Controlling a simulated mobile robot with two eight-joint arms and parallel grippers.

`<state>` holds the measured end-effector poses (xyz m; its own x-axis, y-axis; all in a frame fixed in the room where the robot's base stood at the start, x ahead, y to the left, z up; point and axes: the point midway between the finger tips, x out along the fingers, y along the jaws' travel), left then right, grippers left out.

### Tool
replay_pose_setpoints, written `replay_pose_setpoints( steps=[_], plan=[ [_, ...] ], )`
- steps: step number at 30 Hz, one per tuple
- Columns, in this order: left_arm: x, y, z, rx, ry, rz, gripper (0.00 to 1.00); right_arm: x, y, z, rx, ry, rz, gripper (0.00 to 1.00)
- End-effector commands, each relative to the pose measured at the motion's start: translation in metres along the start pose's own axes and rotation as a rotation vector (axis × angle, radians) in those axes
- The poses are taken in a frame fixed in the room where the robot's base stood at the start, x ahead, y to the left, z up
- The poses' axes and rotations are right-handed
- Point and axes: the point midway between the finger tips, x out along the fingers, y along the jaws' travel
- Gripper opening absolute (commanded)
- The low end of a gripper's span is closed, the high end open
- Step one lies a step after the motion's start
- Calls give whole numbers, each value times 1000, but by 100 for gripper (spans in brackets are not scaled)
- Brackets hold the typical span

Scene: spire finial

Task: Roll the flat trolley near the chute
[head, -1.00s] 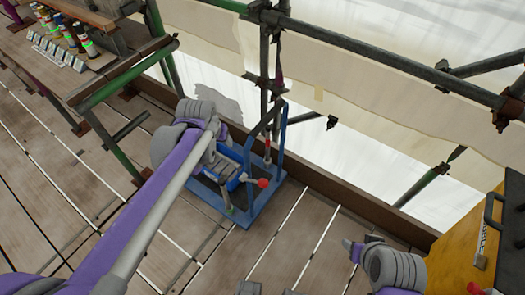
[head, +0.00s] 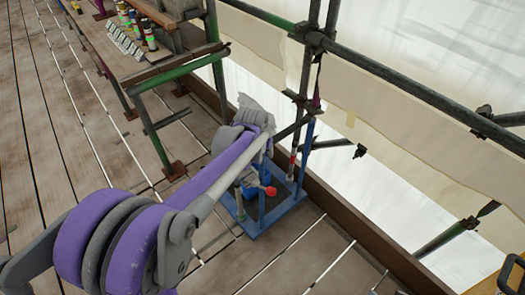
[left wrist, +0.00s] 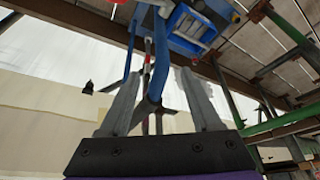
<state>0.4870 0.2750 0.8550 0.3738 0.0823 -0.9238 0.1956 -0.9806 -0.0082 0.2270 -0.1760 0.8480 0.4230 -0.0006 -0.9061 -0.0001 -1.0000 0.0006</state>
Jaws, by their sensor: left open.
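The flat trolley (head: 281,215) is a blue low platform with a tall blue push frame. It stands on the planks by the edge board, with blue and red items on its deck. My left gripper (head: 266,117) is up at the top of the push frame; my arm partly hides the trolley. In the left wrist view, my left gripper's two fingers (left wrist: 162,105) are apart, with the blue frame (left wrist: 158,72) showing between them. I cannot tell whether they touch it. My right gripper is not in view. I cannot make out a chute.
A bench (head: 133,68) with several bottles and a row of small pale blocks stands at upper left, on green tube legs. Scaffold poles (head: 400,85) and sheeting line the right. A yellow object (head: 490,285) is at lower right. Planks (head: 50,150) at left are clear.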

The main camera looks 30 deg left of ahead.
Motion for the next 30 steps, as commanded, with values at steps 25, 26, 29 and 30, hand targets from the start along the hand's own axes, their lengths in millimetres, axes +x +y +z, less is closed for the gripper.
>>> replay_pose_setpoints(
  steps=[25, 26, 29, 30],
  plan=[
    [86, 0, 0, 0, 0, 0, 64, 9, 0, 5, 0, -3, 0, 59],
    [86, 0, 0, 0, 0, 0, 64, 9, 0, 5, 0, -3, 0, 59],
    [86, 0, 0, 0, 0, 0, 52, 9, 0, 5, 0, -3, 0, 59],
    [86, 0, 0, 0, 0, 0, 45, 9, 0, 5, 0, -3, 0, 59]
  ],
)
